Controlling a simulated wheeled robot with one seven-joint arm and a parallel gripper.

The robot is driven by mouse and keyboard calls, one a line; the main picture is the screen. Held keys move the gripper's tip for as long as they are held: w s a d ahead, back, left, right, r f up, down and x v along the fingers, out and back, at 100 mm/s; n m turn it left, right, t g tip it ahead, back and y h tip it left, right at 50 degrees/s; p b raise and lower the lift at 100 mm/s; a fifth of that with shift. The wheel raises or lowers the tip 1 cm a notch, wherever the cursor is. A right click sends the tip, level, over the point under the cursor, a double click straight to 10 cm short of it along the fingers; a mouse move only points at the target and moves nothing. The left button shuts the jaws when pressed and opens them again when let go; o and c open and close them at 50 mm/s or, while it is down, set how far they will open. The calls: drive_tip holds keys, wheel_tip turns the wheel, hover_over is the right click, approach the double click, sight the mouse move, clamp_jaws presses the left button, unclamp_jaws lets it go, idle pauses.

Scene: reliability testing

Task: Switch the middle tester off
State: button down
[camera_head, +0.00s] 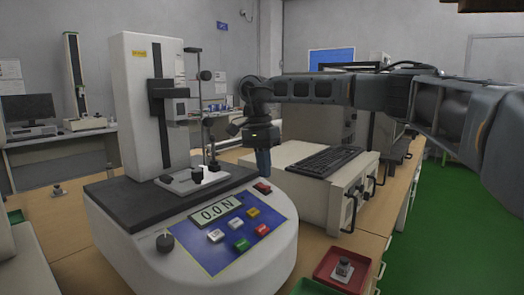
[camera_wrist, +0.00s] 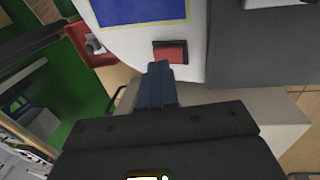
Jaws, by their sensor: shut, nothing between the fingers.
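The tester (camera_head: 143,100) is a white force stand with a dark platform, a blue button panel and a display (camera_head: 216,210) reading 0.0 N. Its red switch (camera_head: 262,187) sits at the panel's back right corner. It also shows in the wrist view as a red rocker (camera_wrist: 170,54) in a dark frame. My gripper (camera_head: 264,172) points down just above and behind the switch. Its closed fingertips (camera_wrist: 159,66) lie close beside the rocker in the wrist view. I cannot tell whether they touch it. The gripper is shut and empty.
A white cabinet (camera_head: 300,200) with a black keyboard (camera_head: 325,161) stands close on the right. A red tray (camera_head: 335,274) with a small metal part lies at the front right. Another test stand (camera_head: 75,75) and a monitor (camera_head: 28,107) are at the far left.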

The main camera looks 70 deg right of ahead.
sight(263, 187)
drive_tip(key=shift+s+f, duration=0.2)
drive_tip(key=shift+f, duration=1.05)
